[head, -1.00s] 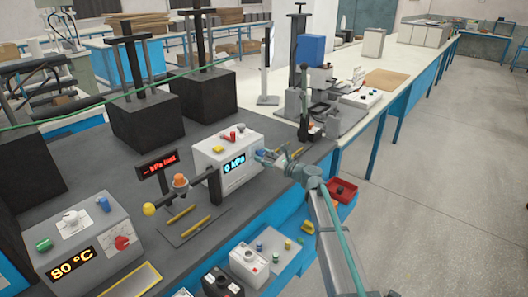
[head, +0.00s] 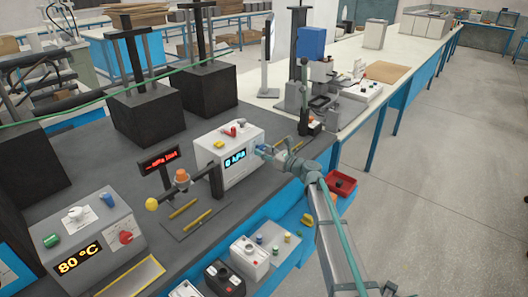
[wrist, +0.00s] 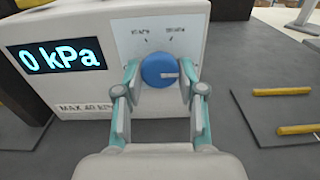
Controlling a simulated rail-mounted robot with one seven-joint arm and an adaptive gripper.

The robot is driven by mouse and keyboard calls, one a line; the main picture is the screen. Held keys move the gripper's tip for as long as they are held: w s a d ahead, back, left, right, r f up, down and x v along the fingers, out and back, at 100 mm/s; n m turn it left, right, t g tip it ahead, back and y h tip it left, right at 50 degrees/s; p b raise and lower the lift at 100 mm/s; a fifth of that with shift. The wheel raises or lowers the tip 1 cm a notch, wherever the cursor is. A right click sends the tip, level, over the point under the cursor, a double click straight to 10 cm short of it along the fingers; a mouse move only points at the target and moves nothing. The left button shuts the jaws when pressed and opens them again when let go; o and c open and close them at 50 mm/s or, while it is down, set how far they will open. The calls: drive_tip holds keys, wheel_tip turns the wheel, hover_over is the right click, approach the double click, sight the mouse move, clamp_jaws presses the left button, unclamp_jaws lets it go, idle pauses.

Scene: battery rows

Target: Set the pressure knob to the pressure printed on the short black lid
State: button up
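The pressure knob is a round blue knob (wrist: 160,70) with a pale pointer line aimed right, on the front of a white box (head: 214,163). The box's display (wrist: 60,56) reads 0 kPa. My gripper (wrist: 160,76) has one fingertip on each side of the knob, close against its edges; I cannot tell whether they press on it. In the head view my gripper (head: 266,152) is at the box's right side, where the knob is mostly hidden. I cannot pick out the short black lid or any pressure printed on it.
A partly hidden label (wrist: 84,107) below the display begins with MAX. An 80 °C unit (head: 90,240) stands front left. White and black containers (head: 224,280) and a red tray (head: 341,184) sit along the front.

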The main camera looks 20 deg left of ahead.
drive_tip(key=o, duration=0.4)
drive_tip(key=shift+c, duration=0.2)
drive_tip(key=v, duration=1.2)
